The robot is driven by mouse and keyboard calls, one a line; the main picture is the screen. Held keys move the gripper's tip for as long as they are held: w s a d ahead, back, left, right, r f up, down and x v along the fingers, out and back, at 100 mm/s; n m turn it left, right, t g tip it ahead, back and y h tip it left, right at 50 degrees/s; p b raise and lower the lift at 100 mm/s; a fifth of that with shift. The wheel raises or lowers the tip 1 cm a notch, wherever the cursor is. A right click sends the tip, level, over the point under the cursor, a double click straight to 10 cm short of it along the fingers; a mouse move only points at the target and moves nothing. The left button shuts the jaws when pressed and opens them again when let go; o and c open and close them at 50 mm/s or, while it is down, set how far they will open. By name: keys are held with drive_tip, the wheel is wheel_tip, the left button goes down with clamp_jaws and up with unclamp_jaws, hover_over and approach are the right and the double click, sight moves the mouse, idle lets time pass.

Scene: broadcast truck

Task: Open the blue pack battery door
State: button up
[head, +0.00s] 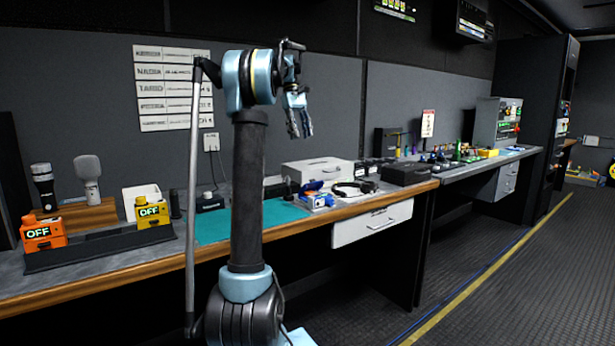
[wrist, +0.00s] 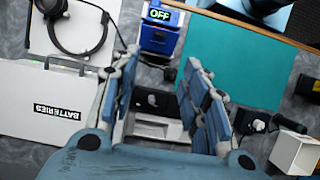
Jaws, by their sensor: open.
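The blue pack (head: 320,201) lies on the bench at the right edge of the teal mat. In the wrist view the blue pack (wrist: 160,38) is near the top centre, and its display reads OFF. Its battery door cannot be made out clearly in either view. My gripper (head: 299,132) is raised well above the bench, fingers pointing down, empty. In the wrist view my gripper (wrist: 163,78) has its two fingers wide apart. The pack lies beyond the fingertips, apart from them.
A white box labelled BATTERIES (wrist: 60,112) and headphones (wrist: 78,38) lie near the pack. The teal mat (head: 280,215) has free room. Orange (head: 43,235) and yellow (head: 152,211) packs stand in a black holder at left. A white drawer (head: 372,223) is under the bench.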

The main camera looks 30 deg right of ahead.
approach(310, 186)
drive_tip(key=s+f, duration=0.1)
drive_tip(key=f, duration=0.1)
drive_tip(key=s+d+f, duration=0.1)
drive_tip(key=s+f, duration=0.1)
drive_tip(key=shift+s+f, duration=0.1)
drive_tip(key=shift+f, duration=0.15)
clamp_jaws()
idle(0.7)
